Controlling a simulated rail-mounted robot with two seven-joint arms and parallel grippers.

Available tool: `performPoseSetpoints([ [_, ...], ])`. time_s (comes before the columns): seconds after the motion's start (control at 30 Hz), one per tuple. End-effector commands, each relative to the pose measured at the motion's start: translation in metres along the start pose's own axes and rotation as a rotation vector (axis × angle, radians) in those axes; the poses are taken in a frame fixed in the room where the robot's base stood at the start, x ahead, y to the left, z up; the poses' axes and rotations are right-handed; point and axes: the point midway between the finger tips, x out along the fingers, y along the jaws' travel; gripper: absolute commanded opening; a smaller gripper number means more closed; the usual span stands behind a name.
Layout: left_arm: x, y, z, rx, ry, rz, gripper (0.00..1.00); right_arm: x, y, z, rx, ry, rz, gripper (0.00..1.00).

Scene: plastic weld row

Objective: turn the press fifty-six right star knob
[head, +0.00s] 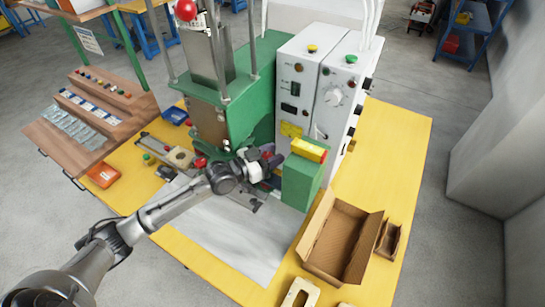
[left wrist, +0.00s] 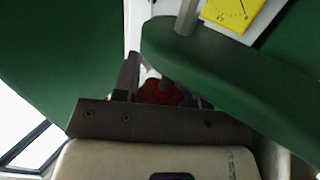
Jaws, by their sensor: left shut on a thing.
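The green welding press (head: 252,88) stands on the yellow table. My left gripper (head: 274,160) reaches in low at the front of the press, beside the green box with a yellow top (head: 302,182). In the left wrist view a red star knob (left wrist: 162,92) sits between the fingers of my left gripper (left wrist: 160,82), under a green part of the press. The gripper is shut on this knob. In the head view the gripper hides the knob. Another red knob-like part (head: 200,163) shows left of the gripper. My right gripper is not in view.
Grey control cabinets (head: 335,95) stand right of the press. An open cardboard box (head: 340,240) and a smaller one (head: 390,240) lie at the front right. A white sheet (head: 235,240) covers the table front. A button and parts rack (head: 95,110) stands at the left.

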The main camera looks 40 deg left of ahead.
Motion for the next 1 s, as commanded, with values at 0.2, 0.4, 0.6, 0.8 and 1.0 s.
performPoseSetpoints([
  [0.2,0.0003,0.0003,-0.0030,0.000,0.005,0.000,0.40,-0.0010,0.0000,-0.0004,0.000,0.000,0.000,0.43],
  [0.4,0.0001,0.0002,-0.0017,0.000,0.003,0.000,0.59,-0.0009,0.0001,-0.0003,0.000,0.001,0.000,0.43],
  [0.6,0.0000,0.0002,-0.0007,0.000,0.001,-0.001,0.63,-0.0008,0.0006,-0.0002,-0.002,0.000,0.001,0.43],
  [0.8,0.0000,0.0001,-0.0003,0.000,0.000,-0.001,0.63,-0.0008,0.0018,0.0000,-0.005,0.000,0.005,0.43],
  [1.0,0.0003,0.0002,-0.0027,-0.002,0.002,-0.011,0.63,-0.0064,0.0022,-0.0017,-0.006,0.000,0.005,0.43],
])
